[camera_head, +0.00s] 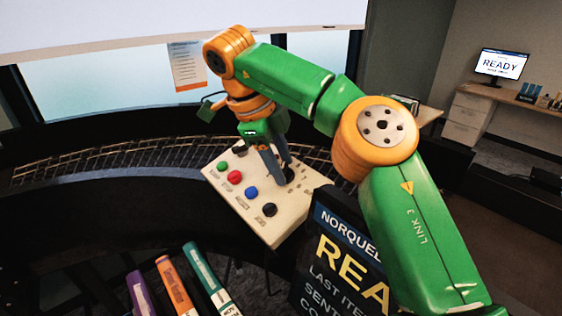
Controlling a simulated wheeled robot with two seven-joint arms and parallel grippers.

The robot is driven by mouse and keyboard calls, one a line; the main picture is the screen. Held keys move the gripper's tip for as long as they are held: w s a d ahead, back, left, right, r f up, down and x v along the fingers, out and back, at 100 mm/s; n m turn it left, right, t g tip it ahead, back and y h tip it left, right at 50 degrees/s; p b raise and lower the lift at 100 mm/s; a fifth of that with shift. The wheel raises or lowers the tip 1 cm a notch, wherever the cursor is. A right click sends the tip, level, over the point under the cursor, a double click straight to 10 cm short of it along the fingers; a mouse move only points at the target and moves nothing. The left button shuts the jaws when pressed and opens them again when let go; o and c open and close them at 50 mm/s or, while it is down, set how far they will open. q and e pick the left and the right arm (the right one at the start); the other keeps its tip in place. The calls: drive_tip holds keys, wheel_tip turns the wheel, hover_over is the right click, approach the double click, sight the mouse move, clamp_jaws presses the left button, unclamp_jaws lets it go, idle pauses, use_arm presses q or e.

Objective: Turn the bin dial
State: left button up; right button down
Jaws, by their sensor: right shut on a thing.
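The control panel (228,197) is a cream, tilted box in the middle of the head view. It bears a green button (223,167), a red button (234,177), a blue button (251,193) and a black knob (269,210). The bin dial (287,175) is dark and sits at the panel's right side, with printed marks around it. My right gripper (283,178) points down at the dial, with its fingers shut on it. The fingers partly hide the dial, so its setting cannot be read. My left gripper is not in view.
A dark display sign (335,255) stands right of the panel, close below my right arm. Purple, orange and teal book-like items (175,287) stand at the lower front. A curved roller track (120,158) runs behind the panel. A desk with a monitor (502,64) is far right.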

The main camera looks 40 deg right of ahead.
drive_tip(key=m, duration=0.6)
drive_tip(key=shift+m, duration=0.3)
drive_tip(key=m, duration=0.6)
idle(0.5)
drive_tip(key=shift+c, duration=1.6)
unclamp_jaws()
drive_tip(key=shift+a, duration=0.1)
